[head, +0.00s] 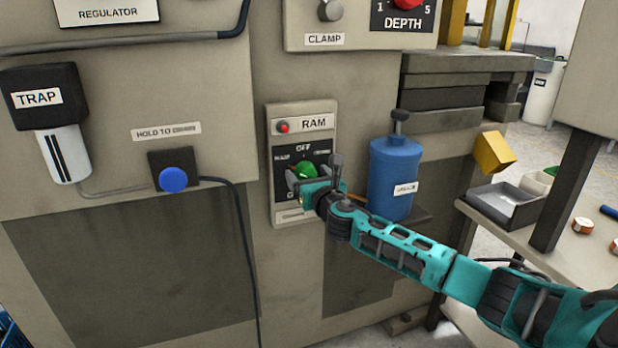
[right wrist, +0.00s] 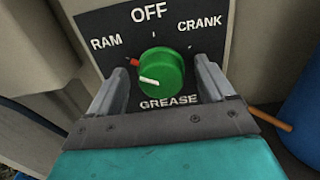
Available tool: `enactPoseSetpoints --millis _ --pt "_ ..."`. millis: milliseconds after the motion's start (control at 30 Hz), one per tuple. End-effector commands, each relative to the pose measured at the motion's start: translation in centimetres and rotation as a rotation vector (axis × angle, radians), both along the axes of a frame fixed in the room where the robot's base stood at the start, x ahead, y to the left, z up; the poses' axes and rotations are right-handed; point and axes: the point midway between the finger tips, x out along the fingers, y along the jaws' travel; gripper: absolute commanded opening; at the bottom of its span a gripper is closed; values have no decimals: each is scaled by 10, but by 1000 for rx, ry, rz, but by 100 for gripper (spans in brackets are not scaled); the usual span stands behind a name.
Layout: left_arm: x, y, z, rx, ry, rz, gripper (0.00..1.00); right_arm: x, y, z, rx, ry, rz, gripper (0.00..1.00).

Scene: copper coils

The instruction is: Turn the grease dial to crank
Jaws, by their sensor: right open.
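The grease dial is a round green knob (right wrist: 166,72) on a black plate marked OFF at the top, RAM at the left, CRANK at the right and GREASE below. A small red mark at its upper-left edge points towards RAM, and a white line shows on the left of its face. In the head view the green knob (head: 307,170) sits on the RAM panel (head: 281,201). My right gripper (right wrist: 160,67) is open, with one finger on each side of the knob and gaps visible. In the head view the right gripper (head: 305,183) partly hides the plate. My left gripper is out of view.
A blue canister (head: 396,165) stands close to the right of the panel. A blue button (head: 173,179) and a trap filter (head: 44,100) are to the left. A red button (head: 283,127) is above the dial. A side table (head: 500,238) stands at the right.

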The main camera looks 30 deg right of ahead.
Motion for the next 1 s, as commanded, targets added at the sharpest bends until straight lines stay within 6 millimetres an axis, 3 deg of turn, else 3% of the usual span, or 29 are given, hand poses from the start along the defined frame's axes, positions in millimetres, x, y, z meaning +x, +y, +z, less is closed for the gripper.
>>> enactPoseSetpoints --millis 100,667,1000 --pt "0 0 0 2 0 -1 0 0 0 0 0 0 0 81" --pt "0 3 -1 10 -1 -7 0 0 0 0 0 0 0 29" --pt "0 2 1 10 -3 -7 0 0 0 0 53 -13 -1 28"
